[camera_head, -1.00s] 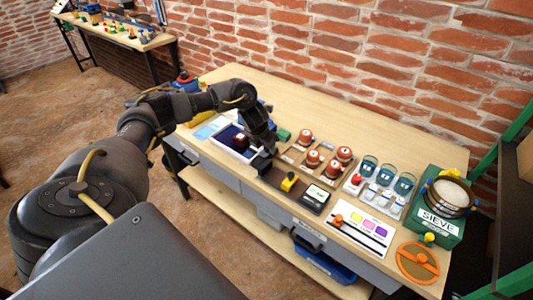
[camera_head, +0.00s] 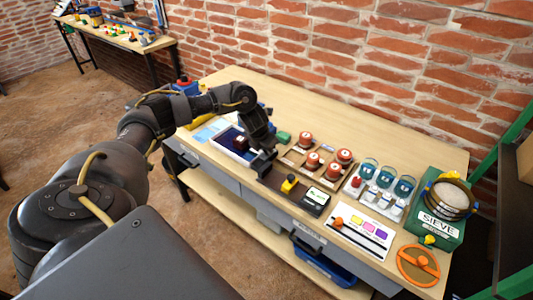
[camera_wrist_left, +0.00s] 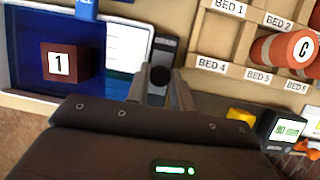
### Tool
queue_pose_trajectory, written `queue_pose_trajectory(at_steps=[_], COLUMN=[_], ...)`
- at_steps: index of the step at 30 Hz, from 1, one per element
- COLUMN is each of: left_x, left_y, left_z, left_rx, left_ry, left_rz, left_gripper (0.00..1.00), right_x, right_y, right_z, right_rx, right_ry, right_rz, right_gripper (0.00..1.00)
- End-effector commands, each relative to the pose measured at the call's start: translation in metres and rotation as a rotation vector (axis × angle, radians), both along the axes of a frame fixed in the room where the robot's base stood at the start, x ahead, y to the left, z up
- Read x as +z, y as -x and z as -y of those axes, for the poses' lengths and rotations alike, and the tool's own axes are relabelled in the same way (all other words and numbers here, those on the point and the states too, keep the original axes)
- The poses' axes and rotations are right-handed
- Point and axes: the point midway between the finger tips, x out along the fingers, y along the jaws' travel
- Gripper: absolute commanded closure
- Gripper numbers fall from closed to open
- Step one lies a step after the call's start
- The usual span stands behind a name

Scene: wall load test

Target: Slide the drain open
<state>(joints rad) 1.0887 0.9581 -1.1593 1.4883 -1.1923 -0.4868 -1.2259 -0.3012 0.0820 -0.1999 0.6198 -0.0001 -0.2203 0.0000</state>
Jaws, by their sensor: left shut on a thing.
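My left gripper (camera_head: 263,160) is at the right side of a blue-filled tank (camera_head: 224,136) with a white rim. In the left wrist view its fingers (camera_wrist_left: 160,92) are closed around a round black knob (camera_wrist_left: 159,75). The knob sits on a grey upright slide plate (camera_wrist_left: 165,48) beside the tank, and appears to be the drain's slider. A dark red block marked 1 (camera_wrist_left: 60,63) is in the tank, and shows in the head view (camera_head: 240,143). The fingers hide part of the plate's lower end. My right gripper is not in view.
To the right are a wooden bed tray with red cylinders (camera_head: 312,160), a yellow button (camera_head: 289,183), a small display (camera_head: 314,202), beakers (camera_head: 385,176) and a green sieve box (camera_head: 440,225). The bench's back is clear.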

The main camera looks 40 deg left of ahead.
Motion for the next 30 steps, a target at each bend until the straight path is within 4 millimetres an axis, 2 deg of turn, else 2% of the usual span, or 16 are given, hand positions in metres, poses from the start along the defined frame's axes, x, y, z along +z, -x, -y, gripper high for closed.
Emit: queue_pose_trajectory(at_steps=[30], left_x=[0.001], left_y=[0.036], left_z=[0.000], left_rx=[0.001], left_ry=[-0.002], left_rz=[-0.001], left_gripper=[0.97], right_x=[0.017], right_y=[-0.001], right_z=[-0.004], right_rx=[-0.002], right_ry=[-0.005], right_rz=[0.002], right_gripper=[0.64])
